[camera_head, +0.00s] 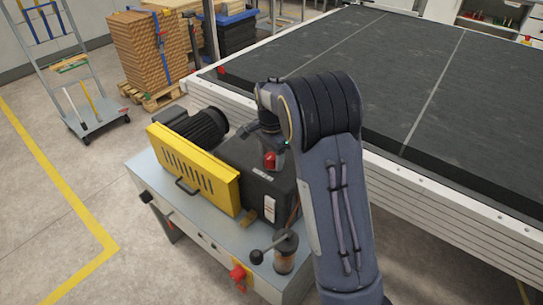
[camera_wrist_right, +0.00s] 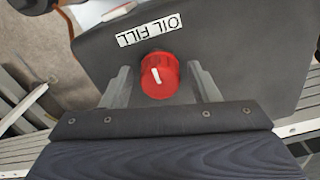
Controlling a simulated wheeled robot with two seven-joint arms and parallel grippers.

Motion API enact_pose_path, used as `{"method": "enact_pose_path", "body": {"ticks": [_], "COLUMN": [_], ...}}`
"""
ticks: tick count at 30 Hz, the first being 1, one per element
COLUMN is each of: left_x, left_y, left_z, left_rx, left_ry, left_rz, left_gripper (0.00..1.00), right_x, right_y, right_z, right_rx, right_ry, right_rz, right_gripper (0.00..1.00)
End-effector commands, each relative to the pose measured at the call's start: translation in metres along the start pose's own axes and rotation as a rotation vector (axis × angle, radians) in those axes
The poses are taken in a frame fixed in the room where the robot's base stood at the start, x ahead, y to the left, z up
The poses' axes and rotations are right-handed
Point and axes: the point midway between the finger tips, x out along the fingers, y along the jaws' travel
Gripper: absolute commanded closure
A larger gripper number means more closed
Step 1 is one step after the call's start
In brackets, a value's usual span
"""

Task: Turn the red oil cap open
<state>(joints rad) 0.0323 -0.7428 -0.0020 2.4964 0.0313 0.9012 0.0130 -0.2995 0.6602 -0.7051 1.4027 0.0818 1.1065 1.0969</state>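The red oil cap (camera_wrist_right: 160,75), round with a white mark on its face, sits on a dark machine housing (camera_wrist_right: 235,45) below a white "OIL FILL" label (camera_wrist_right: 150,29). It also shows in the head view (camera_head: 270,161) on top of the dark housing. My right gripper (camera_wrist_right: 160,70) is open. In the right wrist view its two fingers stand on either side of the cap, with a visible gap on each side. In the head view my right arm hides much of that gripper. My left gripper is not in view.
A yellow guard (camera_head: 195,169) and a black motor (camera_head: 201,127) stand left of the housing on a grey cabinet (camera_head: 150,180). A wide black belt (camera_head: 430,85) lies behind and right.

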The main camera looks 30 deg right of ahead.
Motion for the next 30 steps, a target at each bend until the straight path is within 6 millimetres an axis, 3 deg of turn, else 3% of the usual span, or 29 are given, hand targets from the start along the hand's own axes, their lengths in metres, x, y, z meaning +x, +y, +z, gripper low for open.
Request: {"method": "enact_pose_path", "body": {"ticks": [2, 9, 20, 30], "left_x": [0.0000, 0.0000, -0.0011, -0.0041], "left_y": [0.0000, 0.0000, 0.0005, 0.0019], "left_z": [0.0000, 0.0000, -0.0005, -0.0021], "left_rx": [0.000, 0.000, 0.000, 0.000], "left_ry": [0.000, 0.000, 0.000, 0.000], "left_rz": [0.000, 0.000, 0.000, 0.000], "left_gripper": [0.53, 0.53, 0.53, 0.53], "right_x": [-0.0003, -0.0005, -0.0010, -0.0013], "right_y": [0.0000, -0.0001, -0.0001, -0.0002], "right_z": [-0.0001, -0.0002, -0.0007, -0.0012], "right_rx": [0.000, 0.000, -0.058, -0.306], "right_ry": [0.000, 0.000, 0.001, 0.001], "right_rz": [0.000, -0.001, -0.001, -0.001], "right_gripper": [0.56, 0.87, 0.87, 0.87]}}
